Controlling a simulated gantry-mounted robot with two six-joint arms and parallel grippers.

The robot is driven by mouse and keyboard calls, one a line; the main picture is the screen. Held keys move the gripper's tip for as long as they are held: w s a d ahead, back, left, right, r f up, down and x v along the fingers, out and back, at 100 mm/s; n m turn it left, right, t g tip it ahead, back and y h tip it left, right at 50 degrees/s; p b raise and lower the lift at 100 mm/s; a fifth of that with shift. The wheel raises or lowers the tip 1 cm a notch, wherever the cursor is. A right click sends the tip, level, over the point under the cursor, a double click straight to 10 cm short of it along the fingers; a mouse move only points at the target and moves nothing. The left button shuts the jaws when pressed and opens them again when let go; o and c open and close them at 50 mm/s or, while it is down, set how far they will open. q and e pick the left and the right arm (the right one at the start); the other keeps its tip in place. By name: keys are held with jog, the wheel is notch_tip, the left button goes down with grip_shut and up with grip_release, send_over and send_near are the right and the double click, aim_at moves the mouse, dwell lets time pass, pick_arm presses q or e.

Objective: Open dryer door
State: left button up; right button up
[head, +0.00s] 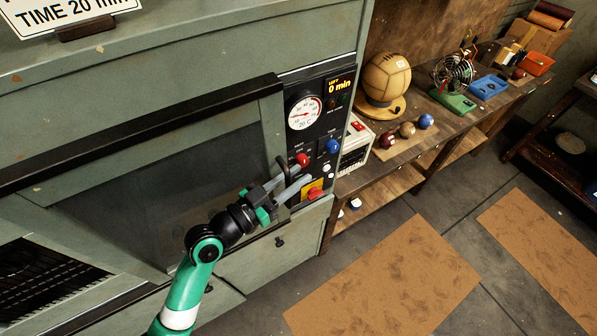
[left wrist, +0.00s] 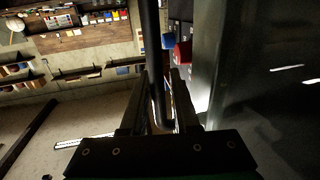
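The dryer is a worn grey-green cabinet (head: 200,45) filling the left of the head view. Its door has a dark glass window (head: 150,195) and appears closed. A dark bar handle (head: 281,165) is at the door's right side; in the left wrist view it is a black upright bar (left wrist: 151,50). My left gripper (head: 288,184) is at this handle. In the left wrist view its fingers (left wrist: 159,100) stand apart on either side of the bar, with a gap visible on the right. My right gripper is not in view.
Right of the door is a control panel with a dial (head: 304,113), a red knob (head: 302,159), a blue knob (head: 333,146) and a red-yellow switch (head: 315,191). A wooden bench (head: 395,160) holds balls and a fan (head: 453,75). Brown mats (head: 385,275) lie on open floor.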

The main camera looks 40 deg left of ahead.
pick_arm(q)
jog(key=shift+w, duration=0.5)
grip_shut()
dwell(1.1)
